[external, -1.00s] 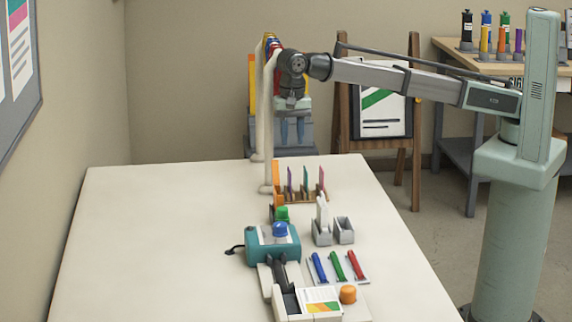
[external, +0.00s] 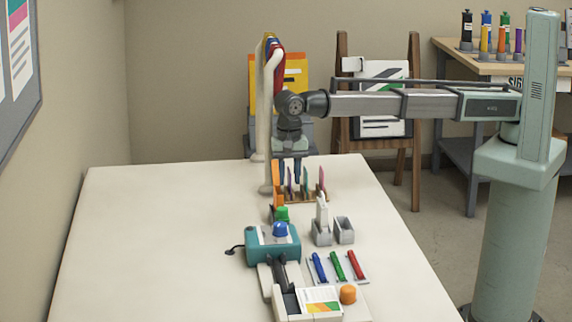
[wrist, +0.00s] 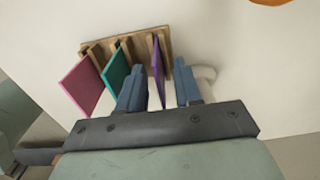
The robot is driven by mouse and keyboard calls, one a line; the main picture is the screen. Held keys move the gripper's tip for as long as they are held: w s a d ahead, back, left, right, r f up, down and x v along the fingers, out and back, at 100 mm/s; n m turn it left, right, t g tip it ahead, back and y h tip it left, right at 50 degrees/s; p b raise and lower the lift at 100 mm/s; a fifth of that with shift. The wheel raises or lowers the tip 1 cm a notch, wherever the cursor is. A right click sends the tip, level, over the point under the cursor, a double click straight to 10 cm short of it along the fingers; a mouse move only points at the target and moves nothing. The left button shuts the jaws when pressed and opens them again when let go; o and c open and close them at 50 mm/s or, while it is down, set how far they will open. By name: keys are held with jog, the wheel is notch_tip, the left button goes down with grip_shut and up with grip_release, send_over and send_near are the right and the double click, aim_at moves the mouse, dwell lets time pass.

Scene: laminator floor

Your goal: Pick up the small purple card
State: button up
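The small purple card (wrist: 157,72) stands upright in a slot of a wooden rack. In the wrist view it lies between the two blue fingers of my gripper (wrist: 162,70), with a gap to each finger. In the external view my gripper (external: 290,179) points down over the left part of the rack, and the purple card (external: 290,184) is partly hidden by the fingers. The fingers are apart and I see no contact with the card.
The rack (wrist: 97,47) also holds a teal card (wrist: 116,76) and a pink card (wrist: 82,86). A white post (external: 266,120) stands just left of my gripper. Grey holders (external: 343,231), several markers and a teal machine (external: 262,252) are nearer. The table's left side is clear.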

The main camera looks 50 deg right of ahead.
jog(key=shift+f, duration=0.45)
jog(key=shift+c, duration=0.3)
grip_shut()
jog(key=shift+r, duration=0.15)
